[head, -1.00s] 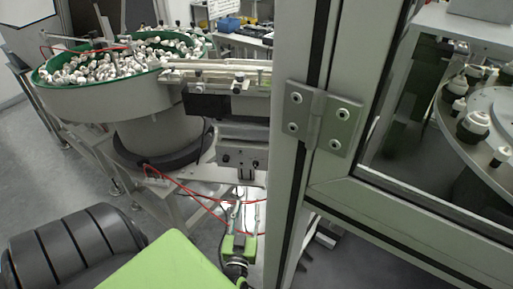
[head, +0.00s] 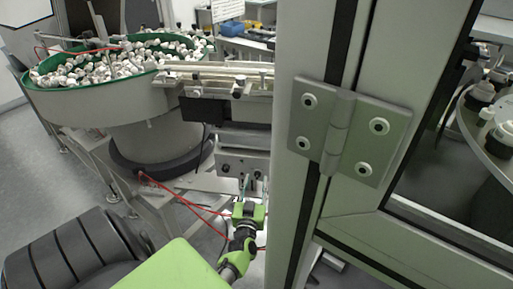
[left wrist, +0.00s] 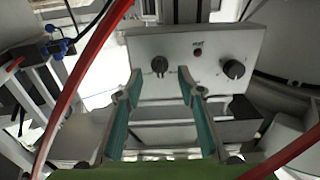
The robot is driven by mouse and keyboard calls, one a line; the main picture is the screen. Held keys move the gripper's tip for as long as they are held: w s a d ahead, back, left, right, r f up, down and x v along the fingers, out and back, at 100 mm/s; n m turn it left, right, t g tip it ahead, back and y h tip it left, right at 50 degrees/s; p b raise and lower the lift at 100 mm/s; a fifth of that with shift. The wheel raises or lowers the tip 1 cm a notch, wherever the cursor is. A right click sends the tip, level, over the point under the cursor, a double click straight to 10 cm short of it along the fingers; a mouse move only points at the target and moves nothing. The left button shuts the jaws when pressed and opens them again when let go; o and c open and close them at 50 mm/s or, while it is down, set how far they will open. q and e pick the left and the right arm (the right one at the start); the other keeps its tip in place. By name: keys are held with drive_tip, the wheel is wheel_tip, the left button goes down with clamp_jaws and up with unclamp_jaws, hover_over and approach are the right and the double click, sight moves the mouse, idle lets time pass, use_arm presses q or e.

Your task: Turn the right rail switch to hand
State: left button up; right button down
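A light grey control box (left wrist: 205,50) fills the upper middle of the left wrist view. My left gripper (head: 253,181) is open in front of the box. In the left wrist view its teal-padded fingertips (left wrist: 158,78) are either side of the left knob, without clear contact. My right gripper is out of view.
A cabinet frame with a metal hinge (head: 347,132) stands close on the right. A bowl feeder (head: 130,98) full of small caps stands at the left, its rail (head: 215,70) above the box. Red tubing (head: 190,205) hangs near my left arm.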

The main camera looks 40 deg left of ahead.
use_arm(q)
drive_tip(key=shift+x, duration=1.1)
clamp_jaws()
drive_tip(key=shift+n, duration=0.3)
drive_tip(key=n+b, duration=0.1)
drive_tip(key=n, duration=0.2)
drive_tip(key=shift+s, duration=0.1)
drive_tip(key=n, duration=0.5)
drive_tip(key=shift+a+b, duration=0.1)
drive_tip(key=shift+b, duration=0.25)
